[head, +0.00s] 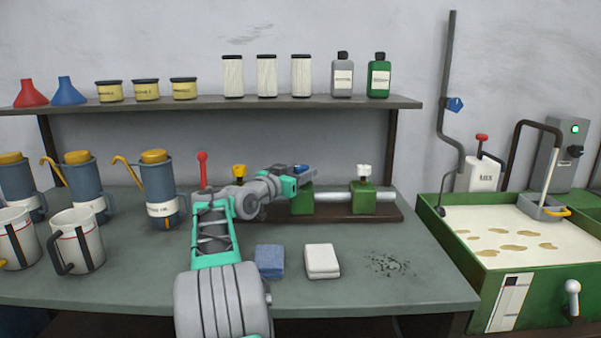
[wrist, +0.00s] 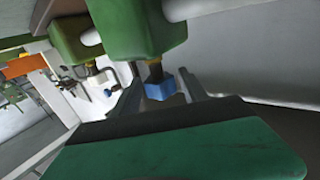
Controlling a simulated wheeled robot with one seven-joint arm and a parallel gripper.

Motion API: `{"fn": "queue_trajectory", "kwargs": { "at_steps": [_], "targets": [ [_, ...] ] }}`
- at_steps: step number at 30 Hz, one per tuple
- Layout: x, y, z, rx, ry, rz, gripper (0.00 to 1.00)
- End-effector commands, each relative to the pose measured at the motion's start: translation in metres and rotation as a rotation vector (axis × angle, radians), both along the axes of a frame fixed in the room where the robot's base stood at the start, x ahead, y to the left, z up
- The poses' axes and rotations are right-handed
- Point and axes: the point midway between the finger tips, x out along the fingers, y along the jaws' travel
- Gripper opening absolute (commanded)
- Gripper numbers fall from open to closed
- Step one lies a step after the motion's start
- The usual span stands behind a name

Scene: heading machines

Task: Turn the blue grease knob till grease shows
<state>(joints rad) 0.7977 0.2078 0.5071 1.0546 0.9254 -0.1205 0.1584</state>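The blue grease knob (wrist: 160,90) sits on a dark stem on the middle green bearing block (wrist: 140,25) in the wrist view. In the head view the blue knob (head: 301,168) shows only in part, behind my gripper (head: 292,178). In the wrist view my gripper (wrist: 161,80) is open, one grey finger on each side of the knob, with gaps between knob and fingers. The middle green block (head: 302,198) stands on the shaft in the head view. I see no grease at the block in either view.
A yellow knob (head: 239,170) is left of the blue one and a white knob (head: 364,170) is right, along the shaft (head: 333,196). A red-topped lever (head: 202,158) stands at left. Blue cloth (head: 270,261) and white cloth (head: 322,261) lie in front.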

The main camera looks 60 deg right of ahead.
Motion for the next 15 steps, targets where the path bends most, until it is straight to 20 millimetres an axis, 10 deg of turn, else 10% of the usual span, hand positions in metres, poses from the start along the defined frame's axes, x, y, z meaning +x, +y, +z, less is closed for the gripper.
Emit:
{"fn": "queue_trajectory", "kwargs": {
  "at_steps": [15],
  "targets": [
    [0.0, 0.0002, -0.0001, 0.0, 0.0, 0.0, 0.08]
  ]
}}
